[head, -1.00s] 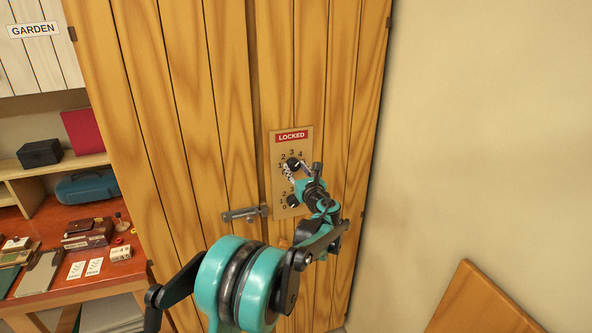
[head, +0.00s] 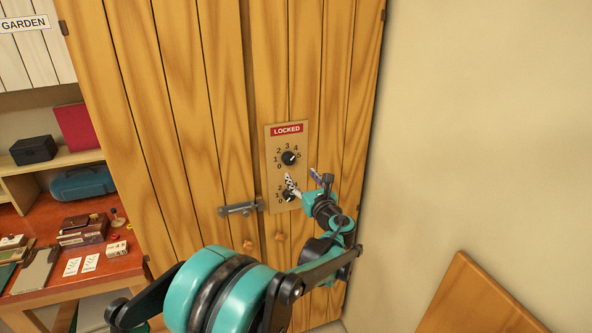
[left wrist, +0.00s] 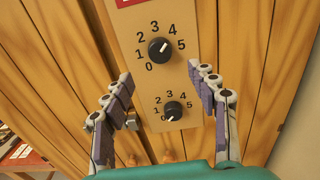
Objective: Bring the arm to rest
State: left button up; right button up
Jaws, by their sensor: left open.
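My left gripper (head: 302,180) is open and empty in front of the tan lock plate (head: 272,165) on the wooden cabinet door. In the left wrist view its two fingers (left wrist: 160,82) stand apart, with nothing between them. The upper black knob (head: 288,158) is clear of the fingers; its white mark points up and right, toward 4 to 5 (left wrist: 159,51). The lower knob (left wrist: 173,112) has its mark toward 0; a finger partly covers it in the head view. The red label (head: 286,130) reads LOCKED. My right gripper is not in view.
At left a red-brown bench (head: 50,281) holds boxes, cards and a blue case (head: 83,184). A wooden panel (head: 478,300) leans at lower right, by bare wall.

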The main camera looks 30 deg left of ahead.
pick_arm(q)
jog(key=shift+v, duration=1.2)
jog(key=s+d+f+n+g+h+b, duration=0.2)
jog(key=s+d+f+n+h, duration=0.1)
jog(key=s+f+n, duration=0.5)
jog(key=s+d+f+n+g+h+b, duration=0.1)
jog(key=s+d+f+n+h+b, duration=0.2)
jog(key=s+n, duration=0.45)
jog(key=s+d+f+n+g+h+b, duration=0.1)
jog(key=s+d+f+n+h, duration=0.6)
jog(key=s, duration=0.8)
jog(key=d+f+n+b, duration=0.1)
jog(key=d+f+n, duration=0.2)
jog(key=d+f, duration=0.1)
jog(key=shift+d+f+h, duration=0.3)
jog(key=shift+d+h, duration=0.1)
jog(key=shift+d, duration=0.1)
